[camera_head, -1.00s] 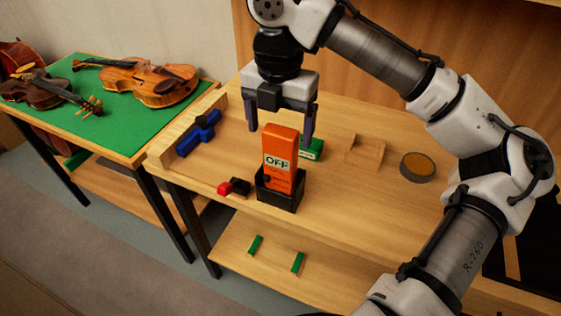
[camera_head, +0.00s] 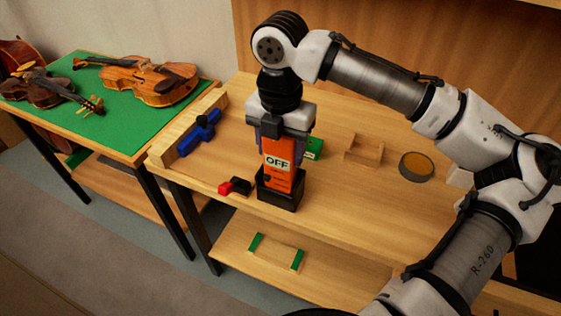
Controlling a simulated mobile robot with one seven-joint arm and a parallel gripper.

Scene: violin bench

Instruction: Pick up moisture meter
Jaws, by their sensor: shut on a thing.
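The moisture meter (camera_head: 278,176) is an orange upright device with a white label reading "OFF". Its lower end sits in a black holder (camera_head: 279,197) on the wooden bench. My gripper (camera_head: 280,142) points straight down over the meter and is shut on its upper part, with the fingers at its left and right sides. The top of the meter is hidden by the gripper.
A red and black clamp-like item (camera_head: 234,187) lies close left of the holder. A green box (camera_head: 314,148) stands close behind right. A blue tool (camera_head: 200,133), a wooden block (camera_head: 363,149) and a round tin (camera_head: 416,165) are farther off. The bench's front right is clear.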

